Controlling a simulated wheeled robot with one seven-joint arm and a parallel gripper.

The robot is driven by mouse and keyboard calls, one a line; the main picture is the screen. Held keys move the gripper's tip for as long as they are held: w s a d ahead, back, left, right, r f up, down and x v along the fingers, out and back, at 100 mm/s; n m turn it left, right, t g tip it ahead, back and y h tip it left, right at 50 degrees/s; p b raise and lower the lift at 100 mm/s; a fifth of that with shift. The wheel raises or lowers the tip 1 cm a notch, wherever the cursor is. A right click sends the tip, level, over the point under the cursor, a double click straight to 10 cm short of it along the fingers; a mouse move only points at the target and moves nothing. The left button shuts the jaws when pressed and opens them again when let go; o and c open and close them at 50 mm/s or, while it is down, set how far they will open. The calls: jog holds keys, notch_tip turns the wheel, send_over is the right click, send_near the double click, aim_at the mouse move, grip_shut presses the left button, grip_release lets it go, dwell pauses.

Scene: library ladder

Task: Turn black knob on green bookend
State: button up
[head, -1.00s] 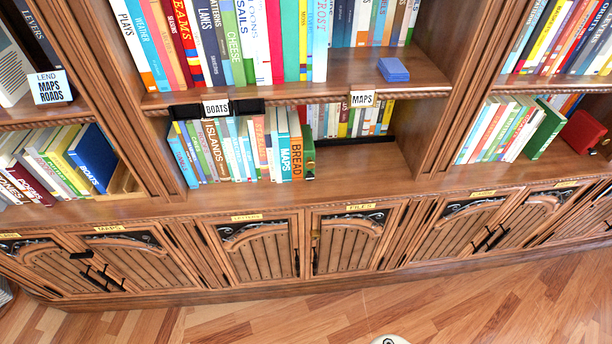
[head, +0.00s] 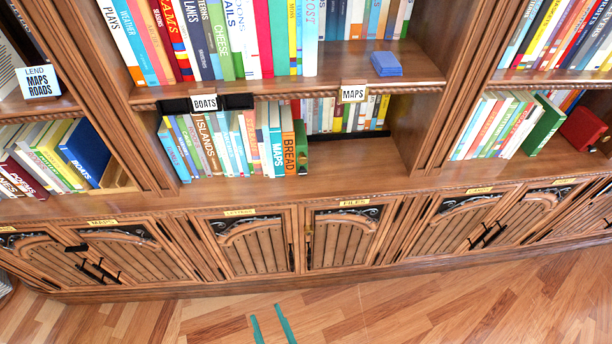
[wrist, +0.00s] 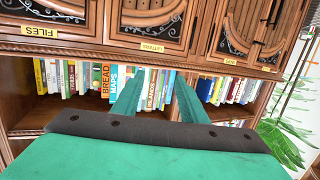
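A narrow dark green bookend (head: 301,147) stands at the right end of the book row on the middle lower shelf, against the orange BREAD book (head: 288,150). I cannot make out a black knob on it. A wider green panel (head: 545,125) leans at the end of the row on the right shelf; I cannot tell whether it is a book or a bookend. My gripper (head: 266,312) shows two teal fingers at the bottom, in front of and below the shelves. In the wrist view, the fingers (wrist: 160,76) are apart with nothing between them.
The middle lower shelf (head: 355,160) is bare right of the green bookend. Black holders with a BOATS sign (head: 204,103) hang above the row. A blue block (head: 386,64) lies on the upper shelf. A red object (head: 583,129) stands far right. Cabinet doors (head: 250,245) run below.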

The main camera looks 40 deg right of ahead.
jog(key=w+d+r+m+h, duration=0.1)
jog(key=w+d+m+h, duration=0.15)
jog(key=w+d, duration=0.8)
jog(key=m+h, duration=0.2)
jog(key=h, duration=0.1)
send_near(303, 173)
jog(key=shift+n, duration=0.25)
jog(key=x, duration=0.8)
jog(key=shift+w+d, duration=0.15)
jog(key=shift+w, duration=0.2)
jog(key=c, duration=1)
